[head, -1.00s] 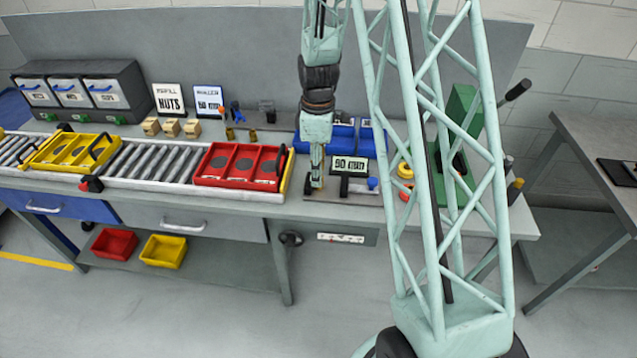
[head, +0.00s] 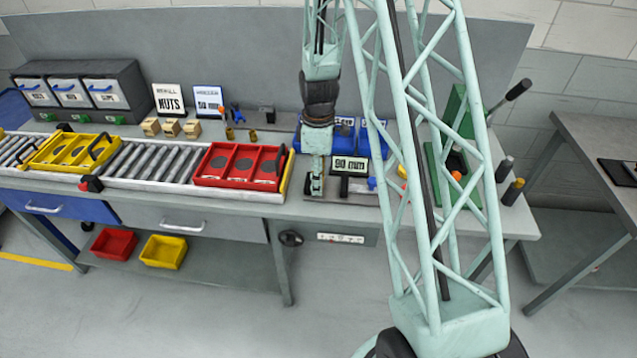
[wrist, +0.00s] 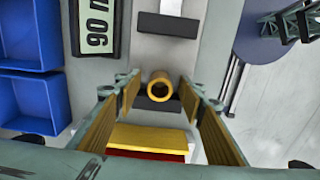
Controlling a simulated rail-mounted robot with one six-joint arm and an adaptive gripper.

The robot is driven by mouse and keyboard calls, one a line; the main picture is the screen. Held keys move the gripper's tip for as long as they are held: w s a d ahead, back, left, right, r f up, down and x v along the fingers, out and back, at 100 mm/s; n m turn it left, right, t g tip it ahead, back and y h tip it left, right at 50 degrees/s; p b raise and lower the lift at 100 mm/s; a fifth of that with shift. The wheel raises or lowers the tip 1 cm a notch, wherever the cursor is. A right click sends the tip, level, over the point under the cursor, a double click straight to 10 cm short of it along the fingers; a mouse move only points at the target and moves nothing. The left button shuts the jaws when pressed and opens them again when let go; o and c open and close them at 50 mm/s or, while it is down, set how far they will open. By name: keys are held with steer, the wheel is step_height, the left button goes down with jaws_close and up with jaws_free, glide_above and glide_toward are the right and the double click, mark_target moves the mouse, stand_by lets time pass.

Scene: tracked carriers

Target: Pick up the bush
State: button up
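A brass-coloured ring-shaped bush (wrist: 160,88) shows in the wrist view, end-on, at a dark rest on the grey measuring stand (wrist: 155,50). My gripper (wrist: 159,92) is open, with one finger on each side of the bush and visible gaps between. I cannot tell how far below the fingertips the bush lies. In the head view my gripper (head: 316,188) is low over the stand, just right of the red carrier (head: 203,181), and hides the bush there.
The gauge display (head: 350,166) and blue bins (head: 343,135) stand close by my gripper. A green press (head: 437,170) stands to the right. Small brass parts (head: 253,135) lie behind the red carrier. In the wrist view a yellow edge (wrist: 150,137) lies below the fingers.

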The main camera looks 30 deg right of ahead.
steer(key=shift+c, duration=0.3)
steer(key=c, duration=1)
steer(key=shift+r, duration=0.1)
steer(key=shift+r+p, duration=0.75)
steer(key=shift+r, duration=1.05)
steer(key=s+a+b, duration=0.1)
steer(key=s+a, duration=0.1)
steer(key=s, duration=0.3)
steer(key=s+a+b, duration=0.2)
steer(key=s, duration=0.3)
steer(key=s+a+r+b, duration=0.1)
steer(key=s, duration=0.4)
steer(key=shift+a+r+b, duration=0.1)
steer(key=shift+a+b, duration=0.2)
steer(key=shift+a, duration=0.1)
